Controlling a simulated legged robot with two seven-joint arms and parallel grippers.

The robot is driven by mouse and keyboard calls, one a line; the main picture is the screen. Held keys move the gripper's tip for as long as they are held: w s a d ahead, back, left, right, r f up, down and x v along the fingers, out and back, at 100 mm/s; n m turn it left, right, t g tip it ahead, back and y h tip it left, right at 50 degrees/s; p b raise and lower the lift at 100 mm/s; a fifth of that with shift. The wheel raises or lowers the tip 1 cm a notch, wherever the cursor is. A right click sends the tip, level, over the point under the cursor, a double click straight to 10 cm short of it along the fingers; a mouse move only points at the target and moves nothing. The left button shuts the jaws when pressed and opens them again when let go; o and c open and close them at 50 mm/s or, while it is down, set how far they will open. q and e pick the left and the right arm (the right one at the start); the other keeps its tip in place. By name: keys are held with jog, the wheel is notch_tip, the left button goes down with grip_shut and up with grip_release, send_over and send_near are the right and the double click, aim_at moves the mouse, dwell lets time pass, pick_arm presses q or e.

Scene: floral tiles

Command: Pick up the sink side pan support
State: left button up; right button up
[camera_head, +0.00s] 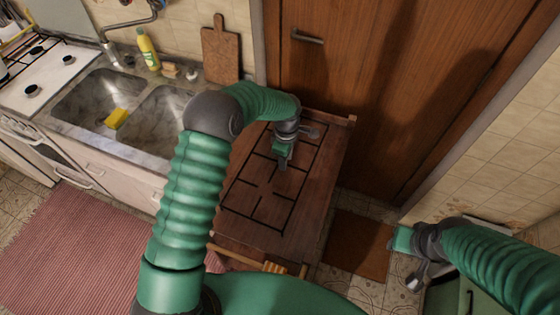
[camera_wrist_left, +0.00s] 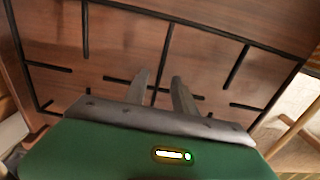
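A black wire pan support (camera_head: 232,211) lies flat on the brown wooden table (camera_head: 305,215), to the right of the sink. Its bars also show in the left wrist view (camera_wrist_left: 200,30). I cannot tell if it is one piece or two side by side. My left gripper (camera_head: 283,165) points down over its middle. In the left wrist view its two fingers (camera_wrist_left: 162,78) stand a little apart, with a thin black bar showing between them; I cannot tell if they touch it. My right gripper (camera_head: 397,240) hangs at the lower right, away from the table; its fingers are unclear.
A double sink (camera_head: 100,75) with a yellow sponge (camera_head: 116,119) is at the left. A white stove (camera_head: 45,75) with black grates is at the far left. A cutting board (camera_head: 220,50) leans on the wall. A wooden door (camera_head: 385,80) stands behind the table.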

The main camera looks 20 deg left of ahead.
pick_arm(q)
jog(key=f, duration=0.3)
jog(key=shift+w+a+f, duration=0.25)
jog(key=shift+a+f, duration=0.05)
jog(key=shift+f, duration=0.1)
jog(key=shift+s+r, duration=0.1)
jog(key=shift+d, duration=0.15)
jog(key=shift+c, duration=1.3)
jog(key=shift+d, duration=0.15)
grip_shut()
